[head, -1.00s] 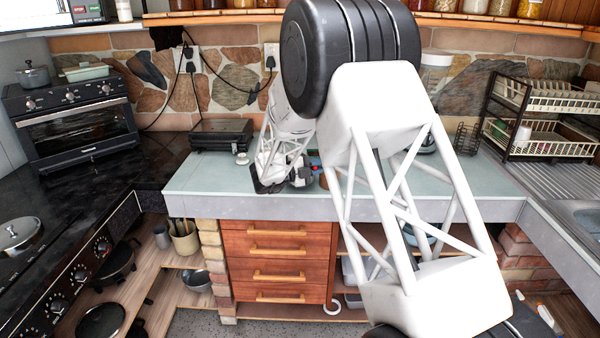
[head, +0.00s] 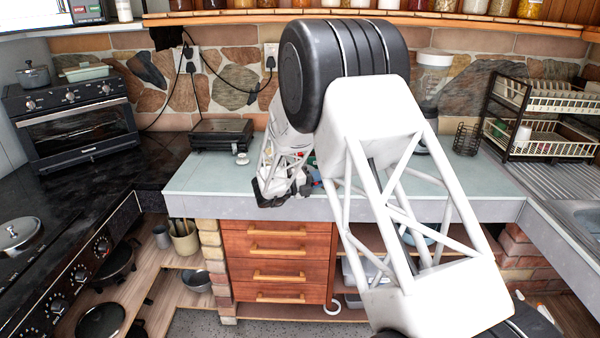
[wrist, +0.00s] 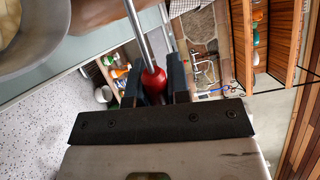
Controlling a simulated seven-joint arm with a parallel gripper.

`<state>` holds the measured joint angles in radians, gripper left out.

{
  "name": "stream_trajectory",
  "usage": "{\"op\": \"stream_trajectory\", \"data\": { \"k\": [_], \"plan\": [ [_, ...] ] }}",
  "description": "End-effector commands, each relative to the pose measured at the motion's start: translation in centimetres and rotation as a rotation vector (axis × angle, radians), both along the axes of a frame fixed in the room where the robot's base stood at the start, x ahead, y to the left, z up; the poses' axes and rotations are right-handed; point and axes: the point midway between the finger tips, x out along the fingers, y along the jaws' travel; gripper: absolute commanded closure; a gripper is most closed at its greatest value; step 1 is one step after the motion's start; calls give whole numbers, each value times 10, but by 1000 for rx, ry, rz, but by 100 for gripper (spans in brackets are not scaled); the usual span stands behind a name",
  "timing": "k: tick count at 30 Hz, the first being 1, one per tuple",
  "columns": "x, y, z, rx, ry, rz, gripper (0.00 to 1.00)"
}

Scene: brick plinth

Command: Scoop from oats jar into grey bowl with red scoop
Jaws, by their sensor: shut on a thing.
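My gripper (wrist: 155,68) is shut on the red handle of the scoop (wrist: 153,84). The scoop's metal shaft (wrist: 136,28) runs up out of the top of the wrist view, and its head is out of sight. A grey round vessel (wrist: 62,58) with pale contents is cut off at the top left of the wrist view; I cannot tell whether it is the bowl or the jar. In the head view my gripper (head: 272,196) is low over the counter near its front edge, and my arm hides the counter to its right.
A dish rack (head: 540,125) and a wire basket (head: 466,138) are on the right. Wooden drawers (head: 277,250) lie below the counter.

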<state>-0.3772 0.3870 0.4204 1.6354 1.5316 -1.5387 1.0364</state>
Motion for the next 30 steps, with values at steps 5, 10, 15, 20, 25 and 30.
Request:
{"op": "stream_trajectory", "data": {
  "k": [5, 10, 15, 20, 25, 30],
  "plan": [
    [0, 1, -13, 38, -87, 1, 100],
    [1, 2, -23, 75, -166, 0, 100],
    [3, 1, -34, 113, -253, 0, 100],
    [6, 3, -34, 153, -341, 0, 100],
    [6, 4, -34, 153, -340, 1, 100],
    [2, 2, -31, 105, -235, 1, 100]
  ]
}}
